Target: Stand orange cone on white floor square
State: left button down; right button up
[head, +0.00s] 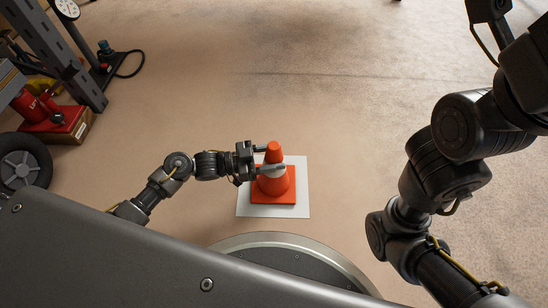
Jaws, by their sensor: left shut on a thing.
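The orange cone (273,184) with a square orange base is upright over the white floor square (299,165). The white square shows on all sides of the cone's base. From above I cannot tell whether the base touches the square or is slightly raised. My left gripper (271,161) comes in from the left and is shut on the cone's upper part, with one finger on its near side and one on its far side. My right arm is at the right of the view; its gripper is not in view.
A metal rack (68,60), a red item on a box (55,118), a black wheel (22,163) and a pump with a gauge and hose (103,57) stand at the left. The floor (310,80) beyond and right of the white square is clear.

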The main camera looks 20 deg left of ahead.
pick_arm(q)
jog(key=c, duration=0.6)
grip_release()
jog(key=shift+s+a+r, duration=0.1)
jog(key=shift+a, duration=0.1)
jog(key=p+v, duration=0.4)
jog(key=v, duration=0.7)
jog(key=shift+a+p, duration=0.25)
jog(key=shift+p, duration=0.1)
jog(key=shift+s, duration=0.1)
